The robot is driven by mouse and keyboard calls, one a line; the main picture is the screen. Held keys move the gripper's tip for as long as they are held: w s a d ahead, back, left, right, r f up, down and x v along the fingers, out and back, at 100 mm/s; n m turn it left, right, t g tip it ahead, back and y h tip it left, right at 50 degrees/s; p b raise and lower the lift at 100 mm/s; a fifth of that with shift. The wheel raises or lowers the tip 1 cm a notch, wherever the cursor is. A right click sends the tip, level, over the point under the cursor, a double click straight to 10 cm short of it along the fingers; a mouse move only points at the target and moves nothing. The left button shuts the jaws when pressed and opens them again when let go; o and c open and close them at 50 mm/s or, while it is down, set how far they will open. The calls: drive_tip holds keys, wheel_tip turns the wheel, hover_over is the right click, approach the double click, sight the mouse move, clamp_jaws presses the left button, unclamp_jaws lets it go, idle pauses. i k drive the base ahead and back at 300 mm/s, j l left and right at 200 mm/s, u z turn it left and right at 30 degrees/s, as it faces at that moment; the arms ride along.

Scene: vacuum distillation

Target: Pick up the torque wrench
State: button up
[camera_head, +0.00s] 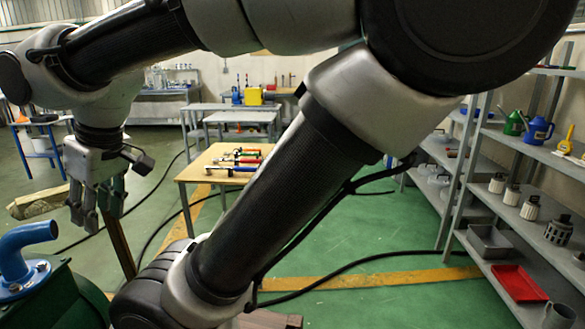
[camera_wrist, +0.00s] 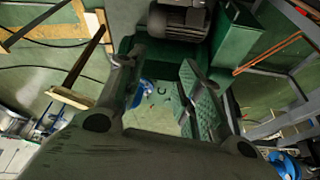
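Several wrench-like tools (camera_head: 232,168) lie side by side on a small wooden-topped table (camera_head: 196,173) in the middle of the head view. They show blue, red, green and dark parts, and are too small to tell which is the torque wrench. My gripper (camera_head: 97,212) hangs fingers-down at the left of the head view, apart from the table. In the wrist view my gripper (camera_wrist: 160,78) has its two fingers spread with nothing between them. No wrench shows in the wrist view.
A green machine with a blue pipe (camera_head: 22,245) stands at the lower left. Grey shelves (camera_head: 480,190) with cans, filters and a red tray (camera_head: 518,283) line the right. Workbenches stand behind the table. Green floor between table and shelves is largely clear, with black cables.

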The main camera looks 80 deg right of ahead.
sight(207, 168)
drive_tip(key=z, duration=1.85)
drive_tip(key=i+l+u, duration=0.25)
drive_tip(key=i+l, duration=0.3)
drive_tip(key=i+l+u, duration=0.15)
drive_tip(key=i+l, duration=0.15)
drive_tip(key=i+l+u, duration=0.1)
drive_tip(key=i+l, duration=0.2)
drive_tip(key=i+l+u, duration=0.15)
drive_tip(key=l, duration=0.25)
drive_tip(key=i+l+u, duration=0.1)
drive_tip(key=i+l, duration=0.25)
drive_tip(key=i+l+u, duration=0.15)
drive_tip(key=l, duration=0.3)
drive_tip(key=i+l+u, duration=0.1)
drive_tip(key=i+l, duration=0.15)
drive_tip(key=l, duration=0.2)
